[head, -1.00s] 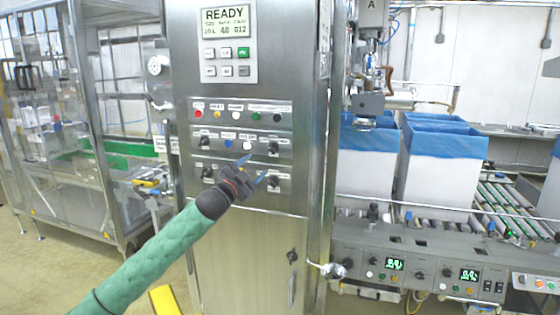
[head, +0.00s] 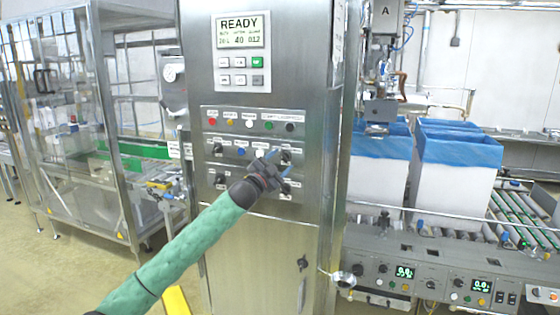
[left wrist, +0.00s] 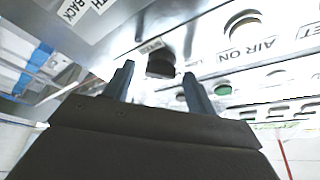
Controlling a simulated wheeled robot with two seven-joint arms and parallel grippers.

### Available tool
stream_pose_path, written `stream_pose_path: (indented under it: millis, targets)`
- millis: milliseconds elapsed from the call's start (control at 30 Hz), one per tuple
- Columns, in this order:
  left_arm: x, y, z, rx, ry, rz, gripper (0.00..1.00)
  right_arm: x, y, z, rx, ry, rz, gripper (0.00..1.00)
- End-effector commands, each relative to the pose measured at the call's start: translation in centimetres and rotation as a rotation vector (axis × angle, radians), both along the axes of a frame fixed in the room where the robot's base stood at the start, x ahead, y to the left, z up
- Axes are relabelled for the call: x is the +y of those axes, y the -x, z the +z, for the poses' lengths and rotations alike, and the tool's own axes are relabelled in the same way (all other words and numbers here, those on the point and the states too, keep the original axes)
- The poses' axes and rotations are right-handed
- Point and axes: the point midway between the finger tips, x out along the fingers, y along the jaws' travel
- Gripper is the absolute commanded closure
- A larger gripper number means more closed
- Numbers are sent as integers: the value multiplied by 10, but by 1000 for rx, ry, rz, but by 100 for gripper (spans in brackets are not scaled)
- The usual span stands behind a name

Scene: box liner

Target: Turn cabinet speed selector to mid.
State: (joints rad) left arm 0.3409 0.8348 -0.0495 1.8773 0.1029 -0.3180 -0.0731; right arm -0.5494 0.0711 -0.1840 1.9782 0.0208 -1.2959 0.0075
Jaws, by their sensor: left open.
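The steel cabinet (head: 265,255) stands ahead with rows of controls on its front. Black selector knobs sit at the upper right (head: 286,156), lower right (head: 286,188), upper left (head: 217,148) and lower left (head: 220,180) of the two lower rows. My left gripper (head: 279,165) is open near the upper right knob. In the left wrist view, a dark round knob (left wrist: 161,66) shows beyond and between the two fingers; contact cannot be told. My right gripper is out of view.
A READY display (head: 241,31) and keypad sit above a row of coloured buttons (head: 251,122). A glazed machine frame (head: 85,130) stands left. Blue-lined boxes (head: 452,165) on a roller conveyor stand right. A door handle (head: 304,262) is lower on the cabinet.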

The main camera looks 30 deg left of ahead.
Motion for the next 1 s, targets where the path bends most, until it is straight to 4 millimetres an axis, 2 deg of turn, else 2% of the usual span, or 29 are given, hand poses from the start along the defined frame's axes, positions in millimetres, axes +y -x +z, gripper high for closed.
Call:
stream_pose_path:
  millis: [367, 600, 867, 1000]
  targets:
    - [0, -3, 1, 0, 0, 0, 44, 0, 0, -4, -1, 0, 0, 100]
    - [0, -3, 1, 0, 0, 0, 88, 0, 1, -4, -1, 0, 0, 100]
    - [1, -3, 2, 4, -18, 0, 88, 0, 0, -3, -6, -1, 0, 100]
    - [1, -2, 3, 15, -62, 0, 88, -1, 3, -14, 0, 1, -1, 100]
